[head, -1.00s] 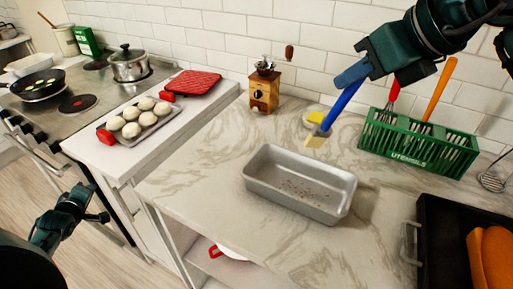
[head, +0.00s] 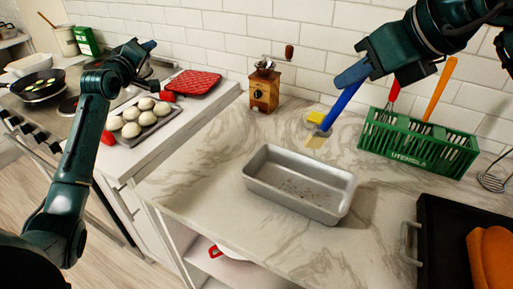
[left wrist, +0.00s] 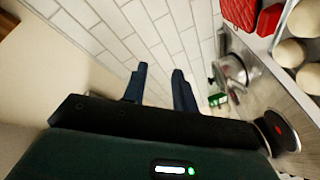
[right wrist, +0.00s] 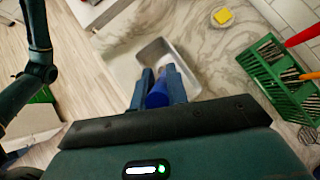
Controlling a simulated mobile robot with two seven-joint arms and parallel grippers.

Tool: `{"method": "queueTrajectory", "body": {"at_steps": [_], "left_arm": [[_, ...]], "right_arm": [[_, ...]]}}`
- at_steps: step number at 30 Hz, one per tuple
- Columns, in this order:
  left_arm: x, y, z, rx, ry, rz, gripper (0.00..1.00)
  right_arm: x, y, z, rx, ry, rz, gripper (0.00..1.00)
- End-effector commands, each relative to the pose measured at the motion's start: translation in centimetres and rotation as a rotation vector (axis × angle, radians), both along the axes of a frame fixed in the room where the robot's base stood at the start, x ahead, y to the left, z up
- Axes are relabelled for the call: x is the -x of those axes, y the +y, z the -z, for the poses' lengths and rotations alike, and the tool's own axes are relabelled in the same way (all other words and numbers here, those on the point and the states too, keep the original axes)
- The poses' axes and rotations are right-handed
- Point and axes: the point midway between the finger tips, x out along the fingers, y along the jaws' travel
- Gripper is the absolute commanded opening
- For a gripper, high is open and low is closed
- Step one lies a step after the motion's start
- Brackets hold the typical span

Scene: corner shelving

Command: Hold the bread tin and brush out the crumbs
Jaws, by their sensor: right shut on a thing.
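The bread tin (head: 262,186), a grey metal loaf tin, stands upright on the marble counter with dark crumbs on its floor. It also shows in the right wrist view (right wrist: 180,62). My right gripper (head: 357,78) is shut on the blue handle of a brush (head: 343,107), whose pale bristles point down above the counter behind the tin. The blue handle also shows between the fingers in the right wrist view (right wrist: 158,94). My left gripper (head: 146,48) is raised over the stove side, far from the tin. In the left wrist view its fingers (left wrist: 160,88) are apart with nothing between them.
A tray of dough balls (head: 145,117), a red pot holder (head: 192,82) and a coffee grinder (head: 264,88) stand left of and behind the tin. A green utensil basket (head: 418,142), a yellow sponge (head: 316,117) and a black tray (head: 450,235) also stand here. Counter around the tin is clear.

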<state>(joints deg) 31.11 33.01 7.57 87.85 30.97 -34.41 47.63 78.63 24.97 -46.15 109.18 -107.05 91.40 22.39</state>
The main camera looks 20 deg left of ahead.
Motion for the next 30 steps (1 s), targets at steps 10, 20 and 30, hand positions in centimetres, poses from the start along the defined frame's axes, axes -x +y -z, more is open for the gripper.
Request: {"method": "queueTrajectory", "body": {"at_steps": [10,20,30], "left_arm": [[-1.8,-20.6,-3.3,-0.483,0.162,0.506,0.28],[6.0,-36.3,0.5,-1.228,0.305,1.108,0.28],[16.0,-37.2,7.4,-1.895,0.468,1.722,0.28]], "right_arm": [[0.0,0.0,0.0,-0.001,-0.001,0.000,0.00],[0.0,0.0,0.0,-0.001,-0.001,0.000,0.00],[0.0,0.0,0.0,-0.001,-0.001,0.000,0.00]]}}
